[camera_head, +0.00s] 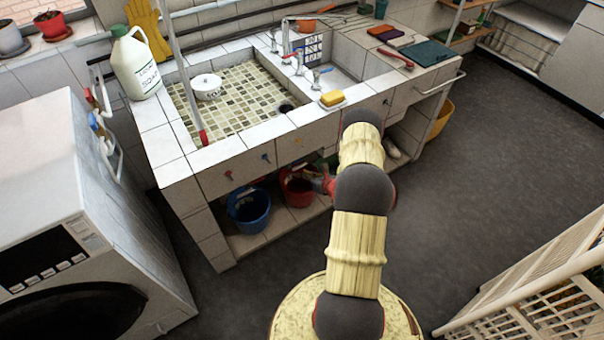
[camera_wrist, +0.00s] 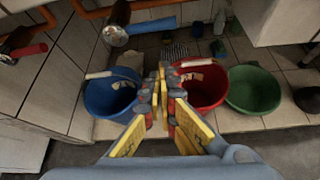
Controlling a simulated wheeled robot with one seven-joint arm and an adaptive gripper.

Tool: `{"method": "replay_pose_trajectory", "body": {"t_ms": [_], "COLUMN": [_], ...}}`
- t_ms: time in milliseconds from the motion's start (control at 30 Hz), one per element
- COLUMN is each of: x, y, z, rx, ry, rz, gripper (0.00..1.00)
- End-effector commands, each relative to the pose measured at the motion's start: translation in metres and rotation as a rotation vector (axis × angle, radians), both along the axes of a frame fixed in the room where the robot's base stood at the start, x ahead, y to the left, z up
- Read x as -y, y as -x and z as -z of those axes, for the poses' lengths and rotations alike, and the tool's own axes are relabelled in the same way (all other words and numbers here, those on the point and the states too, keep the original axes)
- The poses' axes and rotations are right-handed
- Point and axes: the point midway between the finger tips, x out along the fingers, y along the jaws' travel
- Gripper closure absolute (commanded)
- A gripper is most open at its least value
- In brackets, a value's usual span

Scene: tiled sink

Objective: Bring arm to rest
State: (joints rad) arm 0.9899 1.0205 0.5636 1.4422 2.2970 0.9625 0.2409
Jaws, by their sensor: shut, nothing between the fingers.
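My arm (camera_head: 357,240), cream links with dark joints, reaches forward from my round base at the bottom of the head view toward the front of the tiled sink. My gripper (camera_wrist: 164,88) is shut and empty in the wrist view, its yellow fingers meeting in the middle. It points toward the space under the sink, in front of the blue bucket (camera_wrist: 110,92) and the red bucket (camera_wrist: 203,88). In the head view only a small part of it shows beside the arm, near the red bucket (camera_head: 297,187); the arm's far end hides the rest.
The tiled sink counter (camera_head: 222,148) stands ahead with a soap jug (camera_head: 135,64) and yellow sponge (camera_head: 332,98) on top. A green basin (camera_wrist: 253,90) is below it. A white washing machine (camera_head: 85,200) is at left, a white rack (camera_head: 530,290) at right. Floor at right is clear.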

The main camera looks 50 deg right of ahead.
Motion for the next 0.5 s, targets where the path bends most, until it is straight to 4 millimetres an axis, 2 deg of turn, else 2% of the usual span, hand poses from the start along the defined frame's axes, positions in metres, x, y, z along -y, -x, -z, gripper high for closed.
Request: {"method": "replay_pose_trajectory", "body": {"t_ms": [100,233,500], "x": [-0.007,-0.012,-0.017], "y": [0.021,0.038,0.053], "z": [-0.013,-0.023,-0.03], "rx": [-0.003,-0.003,-0.002], "ry": [-0.005,-0.004,-0.003], "rz": [0.002,0.002,-0.001], "gripper": [1.0,1.0,1.0]}}
